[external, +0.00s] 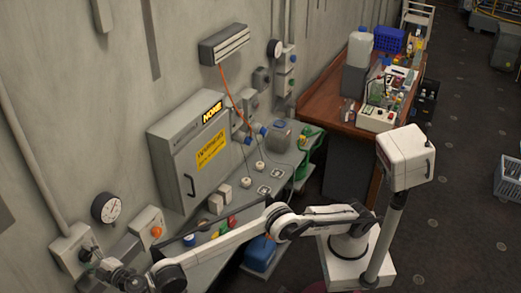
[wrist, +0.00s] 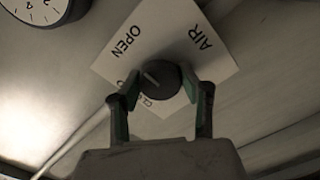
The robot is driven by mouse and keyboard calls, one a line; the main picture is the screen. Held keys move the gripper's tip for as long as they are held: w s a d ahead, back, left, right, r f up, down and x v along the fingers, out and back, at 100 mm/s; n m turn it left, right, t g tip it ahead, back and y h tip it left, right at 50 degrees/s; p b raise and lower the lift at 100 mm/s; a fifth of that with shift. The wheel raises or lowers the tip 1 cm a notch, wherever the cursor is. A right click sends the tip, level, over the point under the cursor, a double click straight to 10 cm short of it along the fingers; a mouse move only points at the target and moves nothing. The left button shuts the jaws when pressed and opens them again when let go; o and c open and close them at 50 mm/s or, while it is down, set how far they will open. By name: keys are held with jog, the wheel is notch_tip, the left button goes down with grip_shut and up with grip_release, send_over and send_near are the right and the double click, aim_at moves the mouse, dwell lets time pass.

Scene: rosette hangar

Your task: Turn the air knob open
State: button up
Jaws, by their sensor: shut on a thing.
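The air knob (wrist: 160,76) is a dark round knob with a pale pointer line, in the upper middle of the wrist view. It sits in front of a white label plate (wrist: 178,32) printed AIR and OPEN, with another word partly hidden by the knob and a finger. The pointer line slants toward the upper left. My gripper (wrist: 160,92) has its green-padded fingers on both sides of the knob, shut on it. In the external view my gripper (external: 112,275) is at the lower left, by the wall; the knob cannot be made out there.
A round gauge (external: 106,207) is on the wall above my gripper, and shows at the wrist view's top left (wrist: 38,8). A box with an orange button (external: 151,228) is right of it. A grey cabinet (external: 190,150) and a workbench (external: 338,100) stand farther back.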

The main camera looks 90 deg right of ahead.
jog(key=o, duration=1.2)
jog(key=shift+c, duration=0.2)
jog(key=shift+s+a, duration=0.1)
jog(key=v, duration=1.1)
jog(key=shift+s, duration=0.4)
jog(key=shift+a, duration=0.15)
